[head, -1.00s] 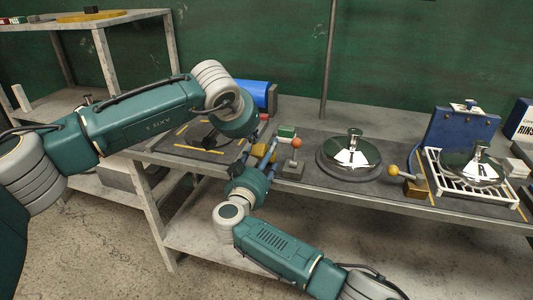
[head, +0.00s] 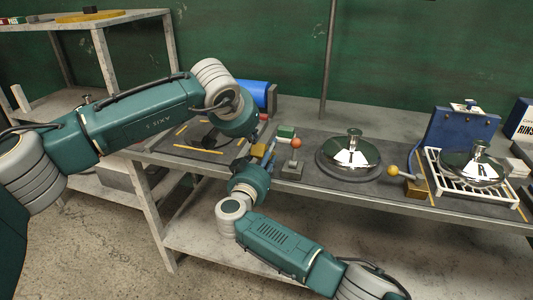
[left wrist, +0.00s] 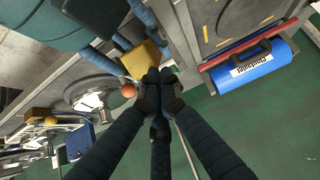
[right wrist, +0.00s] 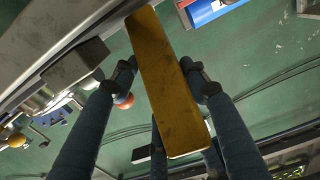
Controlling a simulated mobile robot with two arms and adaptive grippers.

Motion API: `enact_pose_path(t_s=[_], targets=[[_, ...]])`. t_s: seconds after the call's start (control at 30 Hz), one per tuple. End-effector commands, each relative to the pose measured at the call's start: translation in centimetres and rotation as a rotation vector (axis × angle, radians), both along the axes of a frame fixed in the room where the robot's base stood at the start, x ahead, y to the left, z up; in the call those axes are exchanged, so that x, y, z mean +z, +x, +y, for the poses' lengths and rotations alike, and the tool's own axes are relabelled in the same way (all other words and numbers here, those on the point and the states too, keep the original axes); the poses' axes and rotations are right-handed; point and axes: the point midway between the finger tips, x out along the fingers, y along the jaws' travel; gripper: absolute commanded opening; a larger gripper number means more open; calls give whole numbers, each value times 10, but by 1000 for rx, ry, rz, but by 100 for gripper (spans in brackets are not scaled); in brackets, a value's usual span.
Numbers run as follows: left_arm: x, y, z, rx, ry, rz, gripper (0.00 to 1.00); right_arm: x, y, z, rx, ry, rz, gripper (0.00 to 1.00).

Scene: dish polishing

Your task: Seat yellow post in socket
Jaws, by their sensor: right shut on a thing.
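The yellow post (right wrist: 165,80) is a long, worn block between the fingers of my right gripper (right wrist: 160,78), which is shut on it. It is held above the bench edge and also shows in the head view (head: 258,150) and the left wrist view (left wrist: 146,60). My left gripper (left wrist: 160,88) has its dark fingertips together and looks empty. It is close beside the post in the left wrist view. In the head view both grippers meet near the bench's left part, partly hidden by my arms. I cannot make out the socket with certainty.
An orange ball on a grey base (head: 291,170) stands just right of my grippers. Further right are a polished lid on a round plate (head: 320,165), a yellow ball lever (head: 393,171) and a white rack (head: 510,197). A blue roll (head: 252,93) lies behind.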

Motion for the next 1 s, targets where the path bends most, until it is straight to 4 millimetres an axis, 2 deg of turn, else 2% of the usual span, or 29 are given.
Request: enact_pose_path(t_s=[0.43, 0.8, 1.0], targets=[[16, -5, 2, 0, -2, -8, 0, -4, 0, -2, -2, 2, 8, 8], [72, -52, 16, -1, -2, -8, 0, -7, 0, -2, -3, 2, 12, 8], [92, -70, 22, -2, -1, -6, 0, -7, -1, -2, -3, 2, 13, 8]])
